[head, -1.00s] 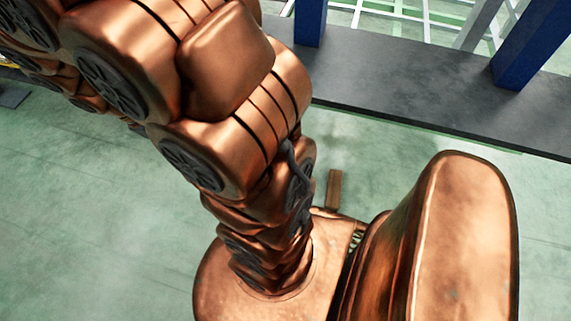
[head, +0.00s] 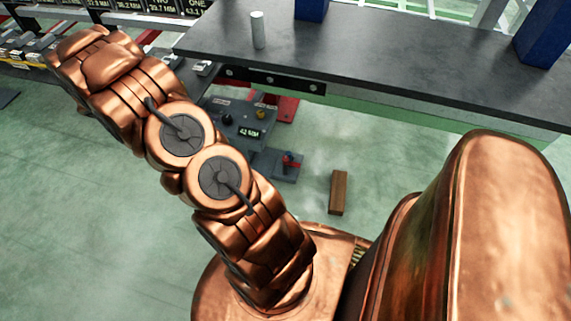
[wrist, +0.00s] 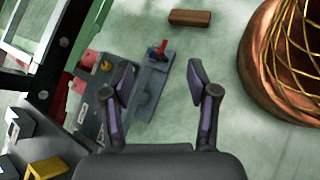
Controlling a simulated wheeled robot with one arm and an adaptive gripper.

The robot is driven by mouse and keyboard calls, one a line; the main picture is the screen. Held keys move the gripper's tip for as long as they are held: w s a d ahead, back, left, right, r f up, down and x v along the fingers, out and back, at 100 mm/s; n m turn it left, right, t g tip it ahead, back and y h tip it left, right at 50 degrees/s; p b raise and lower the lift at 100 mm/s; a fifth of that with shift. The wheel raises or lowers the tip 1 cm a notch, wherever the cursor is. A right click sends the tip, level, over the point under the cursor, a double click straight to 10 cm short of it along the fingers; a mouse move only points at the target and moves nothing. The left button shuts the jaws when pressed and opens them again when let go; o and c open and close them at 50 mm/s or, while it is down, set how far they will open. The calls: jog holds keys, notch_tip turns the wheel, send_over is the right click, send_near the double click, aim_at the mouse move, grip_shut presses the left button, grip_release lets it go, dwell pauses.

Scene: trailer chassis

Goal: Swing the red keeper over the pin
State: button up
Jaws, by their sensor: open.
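A small red part (head: 291,159), likely the red keeper, stands on a grey block (head: 287,174) low beside the dark panel. The red part also shows in the wrist view (wrist: 158,49), on the grey block (wrist: 150,82). The pin is too small to tell apart. My gripper (wrist: 161,78) is open and empty, its two dark fingers spread. In the wrist picture the red part lies beyond and between the fingertips, apart from them. In the head view my arm reaches to the upper left and the gripper fingers cannot be made out.
A dark panel (head: 238,122) with knobs and a small display stands left of the block. A dark beam or bench top (head: 400,60) with a pale cylinder (head: 258,30) crosses above. A brown wooden block (head: 338,192) lies on the open green floor.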

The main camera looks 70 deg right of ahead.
jog(key=d+f+n+h+b, duration=0.1)
jog(key=d+f+n+b, duration=0.2)
jog(key=f, duration=0.8)
jog(key=d+f+h+b, duration=0.1)
jog(key=d+f+b, duration=0.35)
jog(key=f, duration=0.55)
jog(key=n+h+b, duration=0.1)
jog(key=n+b, duration=0.2)
jog(key=b, duration=0.6)
send_near(285, 159)
jog(key=shift+g, duration=0.3)
jog(key=x, duration=0.5)
jog(key=shift+w+d+f, duration=0.1)
jog(key=shift+w+f, duration=0.15)
jog(key=shift+f, duration=0.15)
jog(key=shift+r+b+x, duration=0.1)
jog(key=shift+b+x, duration=0.35)
jog(key=shift+x, duration=0.85)
jog(key=shift+r+b+x, duration=0.15)
jog(key=shift+b+x, duration=0.25)
jog(key=shift+x, duration=0.9)
jog(key=shift+d, duration=0.1)
grip_shut()
